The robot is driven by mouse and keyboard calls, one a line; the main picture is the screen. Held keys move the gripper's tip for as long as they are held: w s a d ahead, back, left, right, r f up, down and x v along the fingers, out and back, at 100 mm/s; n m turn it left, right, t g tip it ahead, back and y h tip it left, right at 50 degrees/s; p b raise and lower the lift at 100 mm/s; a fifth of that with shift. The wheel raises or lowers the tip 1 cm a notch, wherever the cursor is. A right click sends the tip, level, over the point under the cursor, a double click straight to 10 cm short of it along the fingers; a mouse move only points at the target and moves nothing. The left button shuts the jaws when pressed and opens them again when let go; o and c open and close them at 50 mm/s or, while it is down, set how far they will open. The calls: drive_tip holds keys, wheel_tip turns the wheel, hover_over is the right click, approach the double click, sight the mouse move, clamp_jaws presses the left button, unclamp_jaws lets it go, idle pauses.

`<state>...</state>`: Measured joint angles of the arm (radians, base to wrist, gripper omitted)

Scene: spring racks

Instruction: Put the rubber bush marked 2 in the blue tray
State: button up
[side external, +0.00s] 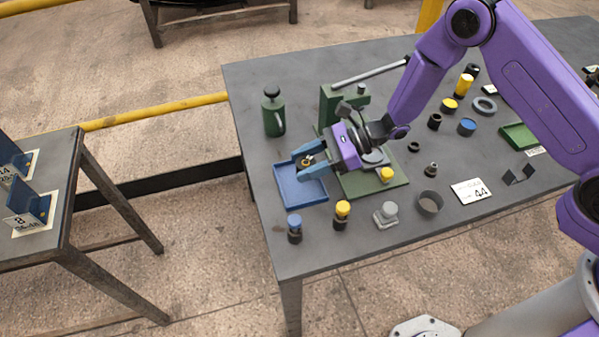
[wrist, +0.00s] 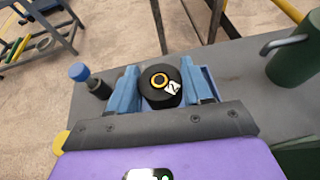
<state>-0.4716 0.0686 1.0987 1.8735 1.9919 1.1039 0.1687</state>
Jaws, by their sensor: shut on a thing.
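The rubber bush (wrist: 156,95) is a short black cylinder with a yellow ring around its hole and a white label reading 2 on top. My gripper (side external: 305,160) is shut on it, with one blue finger on either side, as the wrist view (wrist: 160,88) shows. The blue tray (side external: 308,194) is shallow and lies near the left edge of the table. The gripper and bush are over the tray's far part. I cannot tell how high the bush is above the tray floor, which the fingers partly hide.
A green can (side external: 273,112) stands behind the tray. A green press (side external: 331,98) with a lever is beside my gripper. A blue-topped part (side external: 294,228) and a yellow-topped part (side external: 342,214) stand in front of the tray. Several other parts fill the table's right.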

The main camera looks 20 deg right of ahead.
drive_tip(key=shift+w+a+f, duration=0.3)
drive_tip(key=shift+w+f, duration=0.05)
drive_tip(key=shift+f, duration=0.2)
drive_tip(key=shift+w+a+f, duration=0.25)
drive_tip(key=shift+w+f, duration=0.05)
drive_tip(key=shift+f, duration=1.8)
drive_tip(key=shift+f, duration=0.1)
drive_tip(key=o, duration=1.1)
drive_tip(key=shift+c, duration=0.2)
drive_tip(key=shift+d+r, duration=0.2)
drive_tip(key=shift+d, duration=0.05)
drive_tip(key=v, duration=1.1)
drive_tip(key=shift+d+r, duration=0.15)
